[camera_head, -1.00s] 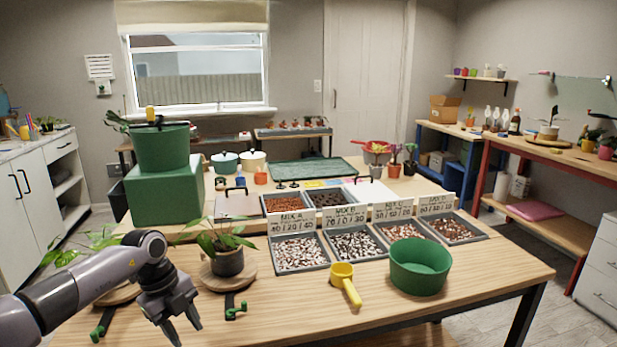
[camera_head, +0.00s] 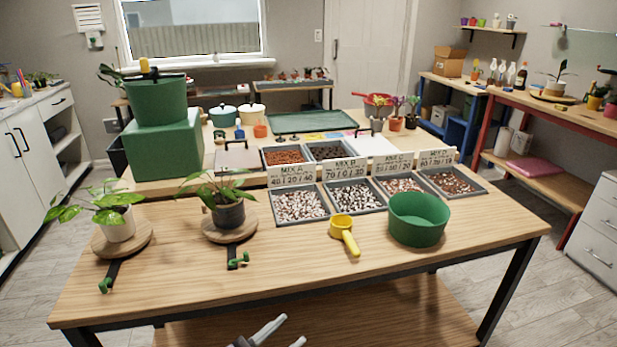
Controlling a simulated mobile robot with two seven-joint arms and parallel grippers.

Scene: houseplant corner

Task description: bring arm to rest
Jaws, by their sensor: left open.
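My left gripper (camera_head: 280,339) shows only by its fingertips at the bottom edge of the head view. It is open and empty, below and in front of the table's front edge. The wooden table (camera_head: 200,290) stands before me. The rest of the left arm is out of the picture. My right gripper is not in view.
A green bowl (camera_head: 418,222), a yellow scoop (camera_head: 343,232) and several trays of mix (camera_head: 300,205) stand on the table. A dark-potted plant (camera_head: 229,214) and a white-potted plant (camera_head: 118,224) sit on round wooden stands at left. The table's front strip is clear.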

